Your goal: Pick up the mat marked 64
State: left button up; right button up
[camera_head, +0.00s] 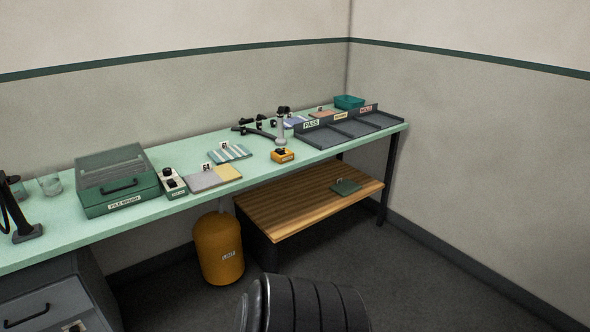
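A mat (205,181) in grey, with a yellow part at its right end, lies flat near the front edge of the pale green bench (130,218). A small tag standing at its back seems to read 64. I cannot tell whether the grey and yellow parts are one piece. A striped green and white mat (230,154) with its own tag lies behind it to the right. A dark green tagged mat (346,188) lies on the low wooden platform (290,208). Neither of my grippers is in view.
A yellow gauge (283,155) and labelled grey trays (340,130) are to the right. A yellow bin (218,248) stands below on open floor.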

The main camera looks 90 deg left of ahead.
aim_at(209, 177)
jog(key=u, duration=3.75)
jog(key=i+l+u, duration=0.1)
jog(key=u, duration=0.3)
jog(key=l+u, duration=0.15)
jog(key=u, duration=0.3)
